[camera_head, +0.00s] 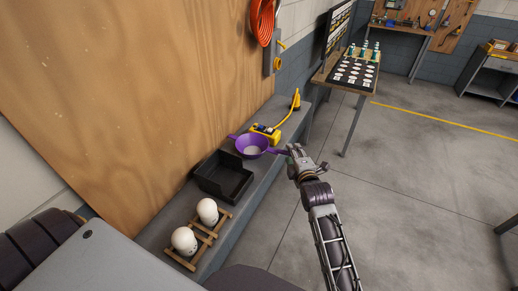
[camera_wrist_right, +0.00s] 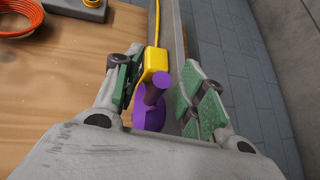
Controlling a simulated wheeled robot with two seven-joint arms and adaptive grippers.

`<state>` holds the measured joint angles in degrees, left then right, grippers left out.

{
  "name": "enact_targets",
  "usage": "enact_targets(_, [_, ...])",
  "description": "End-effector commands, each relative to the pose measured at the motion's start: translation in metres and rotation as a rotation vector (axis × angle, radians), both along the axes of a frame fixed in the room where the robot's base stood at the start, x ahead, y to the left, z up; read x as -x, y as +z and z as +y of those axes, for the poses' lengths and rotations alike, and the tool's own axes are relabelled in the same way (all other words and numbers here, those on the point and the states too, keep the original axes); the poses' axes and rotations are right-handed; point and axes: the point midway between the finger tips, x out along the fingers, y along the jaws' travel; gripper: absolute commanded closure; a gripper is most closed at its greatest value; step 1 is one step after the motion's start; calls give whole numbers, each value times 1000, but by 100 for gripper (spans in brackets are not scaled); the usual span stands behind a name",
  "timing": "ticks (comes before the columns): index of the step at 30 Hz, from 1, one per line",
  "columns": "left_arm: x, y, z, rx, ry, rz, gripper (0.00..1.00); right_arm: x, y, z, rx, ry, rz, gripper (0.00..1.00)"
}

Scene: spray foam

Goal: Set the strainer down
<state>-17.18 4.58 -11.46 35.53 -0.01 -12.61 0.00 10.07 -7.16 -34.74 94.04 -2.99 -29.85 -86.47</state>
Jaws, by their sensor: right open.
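The purple strainer (camera_head: 252,147) rests on the grey ledge (camera_head: 262,186), between the black tray and the yellow device. Its handle points right, toward my right gripper (camera_head: 295,155). In the right wrist view the purple handle (camera_wrist_right: 157,92) stands between the two green-padded fingers of my right gripper (camera_wrist_right: 163,95). The fingers are apart and do not close on the handle. Most of the strainer's bowl is hidden by the gripper body in that view. My left gripper is not in view.
A black open tray (camera_head: 222,177) and two white rounded objects (camera_head: 196,227) on a wooden rack stand nearer on the ledge. A yellow device (camera_head: 265,132) with a hose lies just behind the strainer. A wooden panel (camera_head: 150,90) rises on the left. The floor (camera_head: 400,190) at right is clear.

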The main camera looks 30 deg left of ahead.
Motion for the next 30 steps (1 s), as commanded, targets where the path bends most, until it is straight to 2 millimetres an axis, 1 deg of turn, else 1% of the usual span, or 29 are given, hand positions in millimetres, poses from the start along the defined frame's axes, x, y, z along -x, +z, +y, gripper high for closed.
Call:
enact_targets(14, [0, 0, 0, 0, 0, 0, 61, 0, 0, 0, 0, 0, 0, 59])
enact_targets(23, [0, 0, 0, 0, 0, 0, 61, 0, 0, 0, 0, 0, 0, 98])
enact_targets(24, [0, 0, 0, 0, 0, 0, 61, 0, 0, 0, 0, 0, 0, 100])
enact_targets(30, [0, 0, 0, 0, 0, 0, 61, 0, 0, 0, -1, 0, -1, 100])
